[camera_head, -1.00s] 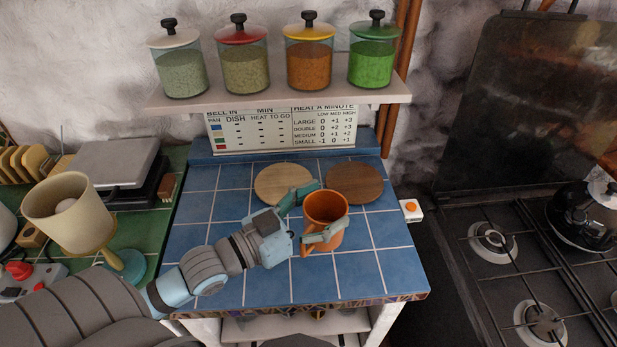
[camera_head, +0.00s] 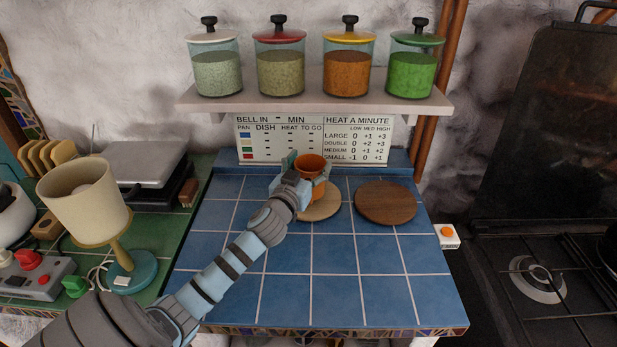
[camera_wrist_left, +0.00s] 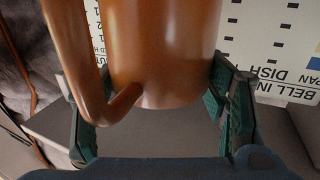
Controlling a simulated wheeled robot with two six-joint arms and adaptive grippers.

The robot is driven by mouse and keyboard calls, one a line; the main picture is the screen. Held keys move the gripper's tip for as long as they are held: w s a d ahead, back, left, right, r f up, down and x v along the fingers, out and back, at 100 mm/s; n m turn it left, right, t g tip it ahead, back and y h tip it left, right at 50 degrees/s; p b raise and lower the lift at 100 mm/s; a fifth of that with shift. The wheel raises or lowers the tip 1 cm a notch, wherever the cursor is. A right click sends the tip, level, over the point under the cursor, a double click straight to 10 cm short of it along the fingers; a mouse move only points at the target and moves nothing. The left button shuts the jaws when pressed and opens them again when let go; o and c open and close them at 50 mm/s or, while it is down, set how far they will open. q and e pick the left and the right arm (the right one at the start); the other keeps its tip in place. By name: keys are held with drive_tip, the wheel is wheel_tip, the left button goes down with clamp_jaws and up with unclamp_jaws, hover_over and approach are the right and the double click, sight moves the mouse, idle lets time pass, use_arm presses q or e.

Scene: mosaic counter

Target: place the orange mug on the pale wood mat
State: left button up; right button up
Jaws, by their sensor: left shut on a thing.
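The orange mug (camera_head: 313,166) is at the back of the blue tiled counter, over the left mat. My left gripper (camera_head: 304,176) is shut on it, and the wrist and fingers hide part of its body. In the left wrist view the mug (camera_wrist_left: 165,50) is between the green fingers, with its handle at the left. The round pale wood mat (camera_head: 322,208) lies below the mug, its left part covered by my gripper. I cannot tell whether the mug's base touches the mat. My right gripper is not in view.
A dark brown round mat (camera_head: 386,203) lies to the right, empty. A lamp (camera_head: 88,210) stands at the left, a stove (camera_head: 545,290) at the right. The front tiles are clear.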

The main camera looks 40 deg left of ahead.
use_arm(q)
drive_tip(key=shift+f, duration=0.8)
drive_tip(key=shift+r, duration=0.1)
drive_tip(key=shift+s, duration=0.1)
drive_tip(key=o, duration=1.8)
drive_tip(key=v, duration=1.2)
drive_tip(key=shift+b, duration=0.4)
